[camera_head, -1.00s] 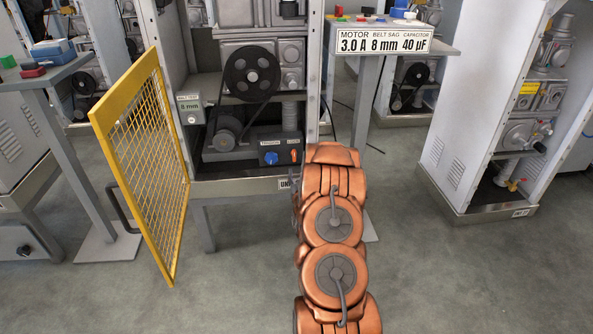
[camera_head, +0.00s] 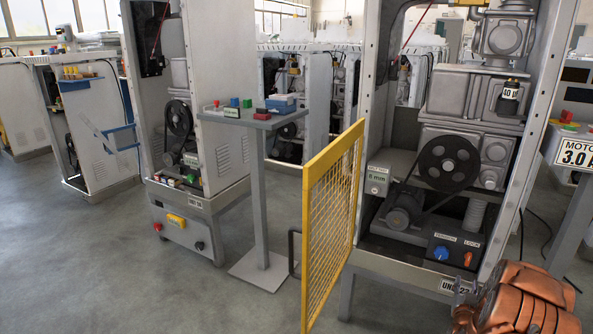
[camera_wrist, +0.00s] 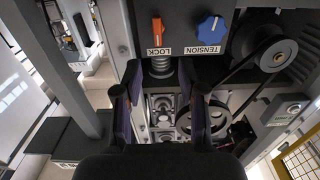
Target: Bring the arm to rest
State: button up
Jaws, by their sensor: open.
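My copper-coloured arm (camera_head: 520,300) shows at the bottom right in the head view, bent in front of the dispenser frame with the belt drive (camera_head: 449,165). In the wrist view my gripper (camera_wrist: 166,92) is open, with two dark fingers apart and nothing between them. Beyond the fingers are the blue TENSION knob (camera_wrist: 211,28) and the orange LOCK handle (camera_wrist: 156,32), with their labels upside down. The knob also shows in the head view (camera_head: 441,253), as does the handle (camera_head: 468,258). I cannot tell the distance from the fingers to them; no contact shows.
A yellow mesh door (camera_head: 333,225) stands swung open left of the frame. A grey stand (camera_head: 260,200) holds coloured blocks and a blue box (camera_head: 281,104). Another machine cabinet (camera_head: 215,90) stands further left. The floor at the front left (camera_head: 130,285) is clear.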

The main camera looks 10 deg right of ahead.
jog(key=w+a+r+n+g+y+p, duration=0.2)
jog(key=a+r+y+p, duration=0.3)
jog(key=a+r, duration=0.45)
jog(key=w+a+r+n+g+y+p, duration=0.1)
jog(key=a+r+n+g+y+p, duration=0.1)
jog(key=a+r+p, duration=0.6)
jog(key=s+a+r+n+g+y+p, duration=0.1)
jog(key=s+a+r+g+p, duration=0.15)
jog(key=s+a+r, duration=0.35)
jog(key=s+a+r+g+y+p, duration=0.2)
jog(key=s+a+r+p, duration=0.15)
jog(key=a+r, duration=0.4)
jog(key=s+a+r+n+g+p, duration=0.1)
jog(key=s+a+r+g+p, duration=0.1)
jog(key=s, duration=0.9)
jog(key=s+a+r+g+p, duration=0.3)
jog(key=s+a+r+p, duration=0.2)
jog(key=s+a+r, duration=0.2)
jog(key=s+a+r+n+g+p, duration=0.1)
jog(key=s+a+r+g+p, duration=0.1)
jog(key=s+r, duration=0.6)
jog(key=s+a+p, duration=0.1)
jog(key=s+a, duration=0.1)
jog(key=s, duration=0.5)
jog(key=shift+a+r+n+y+p, duration=0.15)
jog(key=shift+a+n+y+p, duration=0.15)
jog(key=shift+a+y, duration=0.1)
jog(key=shift+s+a+g, duration=0.1)
jog(key=shift+g, duration=0.15)
